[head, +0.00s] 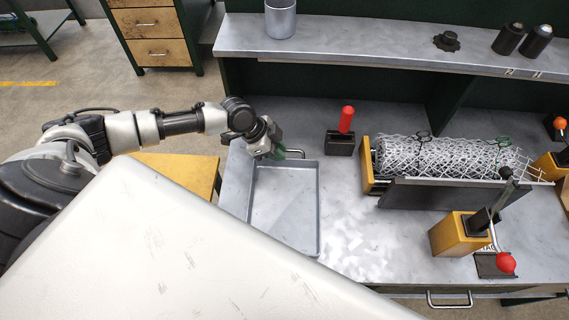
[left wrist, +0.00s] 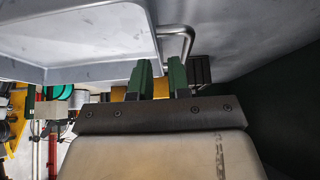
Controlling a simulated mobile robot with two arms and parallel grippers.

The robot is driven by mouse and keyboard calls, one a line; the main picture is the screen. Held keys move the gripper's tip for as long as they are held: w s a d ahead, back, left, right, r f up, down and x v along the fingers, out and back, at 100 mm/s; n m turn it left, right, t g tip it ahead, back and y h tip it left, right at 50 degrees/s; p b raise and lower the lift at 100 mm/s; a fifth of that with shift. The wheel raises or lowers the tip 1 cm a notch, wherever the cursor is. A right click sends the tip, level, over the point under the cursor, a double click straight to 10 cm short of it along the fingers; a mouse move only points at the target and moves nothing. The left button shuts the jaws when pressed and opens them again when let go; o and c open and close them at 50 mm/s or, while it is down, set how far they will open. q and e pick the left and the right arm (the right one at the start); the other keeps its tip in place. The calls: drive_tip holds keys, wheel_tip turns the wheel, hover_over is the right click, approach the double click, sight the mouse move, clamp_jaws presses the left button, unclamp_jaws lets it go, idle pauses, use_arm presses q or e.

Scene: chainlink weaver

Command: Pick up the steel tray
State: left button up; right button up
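The steel tray (head: 287,247) is a shallow grey rectangular tray lying on the left part of the metal workbench. A bent-rod handle (head: 296,153) is at its far edge. My left gripper (head: 284,153) is at that far edge, close to the handle. In the left wrist view, the tray (left wrist: 85,40) fills the upper left and its handle (left wrist: 178,31) stands just beyond the green fingertips. The two fingers of the left gripper (left wrist: 159,72) are apart with a gap between them; whether they touch the handle is unclear. My right gripper is not in view.
A red-handled tool in a dark block (head: 341,143) stands right of the tray. A wire mesh roll (head: 440,158) lies further right, near a yellow block with a red-knobbed lever (head: 458,235). A raised shelf (head: 360,42) with a metal cup (head: 280,20) runs behind.

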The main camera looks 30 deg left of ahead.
use_arm(q)
drive_tip(key=shift+p+x, duration=0.6)
drive_tip(key=shift+x, duration=1.6)
drive_tip(key=shift+d+r, duration=0.1)
clamp_jaws()
